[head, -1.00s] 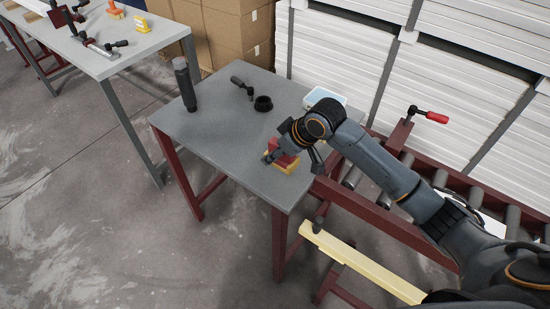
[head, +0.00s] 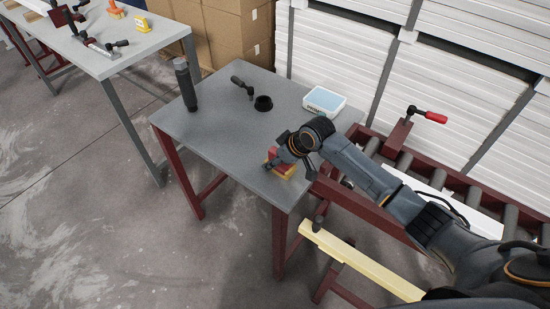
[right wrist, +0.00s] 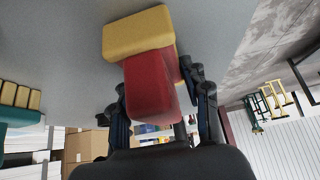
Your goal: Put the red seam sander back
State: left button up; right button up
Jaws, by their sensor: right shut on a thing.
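The red seam sander has a red grip (right wrist: 150,85) on a yellow block (right wrist: 138,33). In the head view its yellow block (head: 287,174) shows at the front right corner of the grey table (head: 215,125). My right gripper (head: 281,158) is shut on the red grip from above, and its fingers flank the red part in the right wrist view (right wrist: 158,95). The yellow block is at the tabletop; I cannot tell whether it touches or hovers slightly. Part of the red grip is hidden by the gripper. My left gripper is not in view.
On the table stand a dark bottle-like cylinder (head: 186,84), a black-handled tool (head: 242,86), a black ring (head: 263,103) and a white tub with a blue top (head: 324,101). A roller conveyor (head: 440,180) lies right. The table's middle is clear.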

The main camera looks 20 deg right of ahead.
jog(key=o, duration=1.1)
jog(key=shift+r, duration=0.2)
jog(key=v, duration=1.2)
jog(key=shift+f, duration=0.1)
